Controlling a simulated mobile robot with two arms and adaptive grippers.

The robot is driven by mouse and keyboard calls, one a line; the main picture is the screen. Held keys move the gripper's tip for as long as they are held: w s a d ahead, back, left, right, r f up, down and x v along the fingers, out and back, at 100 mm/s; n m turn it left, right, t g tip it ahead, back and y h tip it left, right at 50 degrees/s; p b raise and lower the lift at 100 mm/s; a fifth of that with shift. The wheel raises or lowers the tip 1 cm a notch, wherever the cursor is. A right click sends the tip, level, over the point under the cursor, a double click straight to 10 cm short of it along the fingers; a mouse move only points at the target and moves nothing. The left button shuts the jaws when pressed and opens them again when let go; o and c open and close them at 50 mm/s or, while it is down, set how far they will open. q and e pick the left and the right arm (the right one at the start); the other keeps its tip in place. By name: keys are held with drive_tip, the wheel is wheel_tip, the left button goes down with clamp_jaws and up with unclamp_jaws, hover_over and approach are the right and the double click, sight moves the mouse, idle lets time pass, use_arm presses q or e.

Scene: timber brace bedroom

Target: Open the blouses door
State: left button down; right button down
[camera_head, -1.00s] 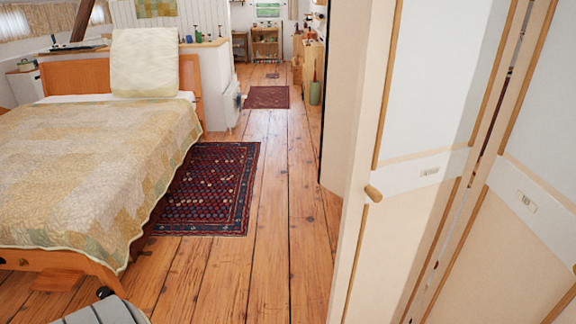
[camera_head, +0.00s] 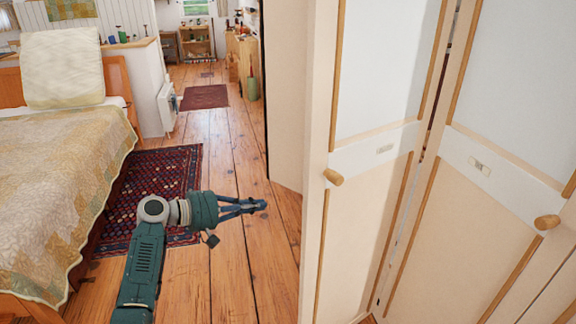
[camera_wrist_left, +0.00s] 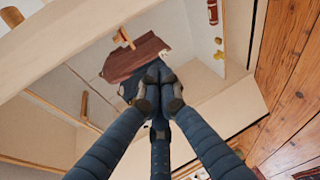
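Two cream wardrobe doors with white upper panels fill the right of the head view. The left door (camera_head: 362,225) has a wooden knob (camera_head: 333,177) and a small label (camera_head: 384,149). The right door (camera_head: 455,235) has a knob (camera_head: 546,222) and a label (camera_head: 479,166). I cannot read either label, so I cannot tell which door is the blouses door. My left gripper (camera_head: 262,205) is left of the left door's knob, apart from it, over the floor. Its fingertips are together and hold nothing visible; they also show in the wrist view (camera_wrist_left: 159,92). My right gripper is out of view.
A bed (camera_head: 55,185) stands at the left, with a patterned rug (camera_head: 140,180) beside it. Wooden floor (camera_head: 225,130) runs clear to the back, past a smaller rug (camera_head: 205,96). In the wrist view, a dark red cloth-like thing (camera_wrist_left: 135,57) lies beyond the fingertips.

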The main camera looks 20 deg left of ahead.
use_arm(q)
drive_tip(key=s+r+m+h, duration=0.1)
drive_tip(key=s+r+h, duration=0.1)
drive_tip(key=r, duration=0.7)
drive_tip(key=s+r+m+h, duration=0.2)
drive_tip(key=s+r, duration=0.1)
drive_tip(key=r, duration=0.5)
drive_tip(key=w+d, duration=0.4)
drive_tip(key=d, duration=0.7)
drive_tip(key=shift+w+d, duration=0.15)
drive_tip(key=shift+w, duration=0.1)
drive_tip(key=shift+d, duration=0.1)
